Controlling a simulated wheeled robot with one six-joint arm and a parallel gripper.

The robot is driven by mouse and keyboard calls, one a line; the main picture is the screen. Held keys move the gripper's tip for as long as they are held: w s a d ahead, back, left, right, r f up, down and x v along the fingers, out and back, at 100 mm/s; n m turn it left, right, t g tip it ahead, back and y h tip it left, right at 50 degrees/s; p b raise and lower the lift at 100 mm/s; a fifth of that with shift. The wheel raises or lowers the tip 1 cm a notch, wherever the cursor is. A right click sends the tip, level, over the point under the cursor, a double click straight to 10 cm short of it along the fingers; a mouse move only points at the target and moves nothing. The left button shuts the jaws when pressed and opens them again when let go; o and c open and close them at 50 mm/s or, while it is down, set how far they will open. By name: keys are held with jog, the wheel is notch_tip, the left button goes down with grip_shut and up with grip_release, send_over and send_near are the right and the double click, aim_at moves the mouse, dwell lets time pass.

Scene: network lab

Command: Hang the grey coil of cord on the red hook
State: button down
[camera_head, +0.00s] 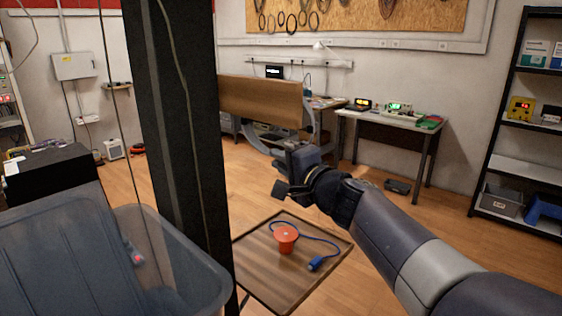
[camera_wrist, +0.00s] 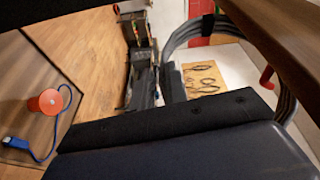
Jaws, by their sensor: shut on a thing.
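The grey coil of cord (camera_head: 257,142) shows as a curved band below and right of a wooden board (camera_head: 262,103) in the head view; the board hides much of it. My gripper (camera_head: 292,165) is shut on the coil's lower part, close below the board. In the wrist view the coil (camera_wrist: 182,38) arcs as a large open loop, its other side (camera_wrist: 287,103) at the right. The red hook (camera_wrist: 267,78) appears beside that side of the loop, near the board's edge (camera_wrist: 295,35). I cannot tell whether the coil is around the hook. The hook is hidden in the head view.
A tray table (camera_head: 255,285) below my arm holds an orange-red reel (camera_head: 286,238) with a blue cord (camera_head: 318,240). A dark post (camera_head: 180,150) and a clear bin (camera_head: 100,250) stand at left. A workbench (camera_head: 395,120) is behind; floor between is mostly clear.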

jog(key=c, duration=1.3)
grip_release()
jog(key=shift+c, duration=0.2)
jog(key=b+v, duration=0.1)
jog(key=v, duration=0.9)
jog(key=shift+s+d, duration=0.25)
jog(key=shift+s, duration=0.1)
jog(key=shift+w, duration=0.1)
jog(key=p+x, duration=0.2)
jog(key=x, duration=0.8)
jog(key=shift+w+a+r+p, duration=0.15)
jog(key=shift+w+r+p, duration=0.25)
jog(key=shift+r, duration=0.1)
